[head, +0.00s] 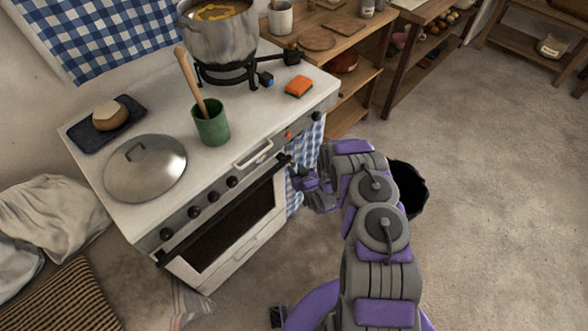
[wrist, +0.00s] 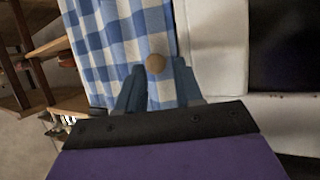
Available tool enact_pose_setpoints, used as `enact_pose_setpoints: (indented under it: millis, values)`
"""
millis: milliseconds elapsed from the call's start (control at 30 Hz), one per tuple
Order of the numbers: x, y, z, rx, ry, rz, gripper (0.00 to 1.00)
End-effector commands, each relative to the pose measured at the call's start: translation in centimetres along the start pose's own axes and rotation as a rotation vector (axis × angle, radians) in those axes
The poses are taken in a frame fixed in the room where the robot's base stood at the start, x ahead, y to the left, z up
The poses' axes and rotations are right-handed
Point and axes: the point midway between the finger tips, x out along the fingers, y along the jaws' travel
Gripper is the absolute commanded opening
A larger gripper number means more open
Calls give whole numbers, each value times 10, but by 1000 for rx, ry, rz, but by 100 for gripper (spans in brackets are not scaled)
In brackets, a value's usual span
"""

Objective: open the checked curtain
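A blue-and-white checked curtain (head: 308,145) hangs beside the stove's oven front in the head view, partly hidden by my arm. In the wrist view the checked curtain (wrist: 110,35) hangs in folds, with a small round wooden knob (wrist: 155,63) in front of it. My gripper (head: 302,181) is at the curtain in the head view. In the wrist view its two fingers (wrist: 157,75) are apart, with the knob between their tips and gaps on both sides. I cannot tell whether either finger touches the knob or cloth.
The white stove (head: 250,158) stands left of my arm, with its dark oven door (head: 235,220). On it are a pot (head: 218,35), a green crock (head: 211,125) and a lid (head: 145,170). Another checked cloth (head: 110,30) hangs on the wall. Floor to the right is clear.

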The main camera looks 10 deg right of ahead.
Motion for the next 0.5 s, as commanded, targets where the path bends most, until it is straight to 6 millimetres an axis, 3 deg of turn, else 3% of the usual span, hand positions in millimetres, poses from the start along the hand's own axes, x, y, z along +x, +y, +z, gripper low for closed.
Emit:
enact_pose_setpoints:
  millis: [200, 500]
  values:
    - [18, 1, 0, 1, 2, 1, 36]
    - [23, -1, -1, -3, 0, 2, 36]
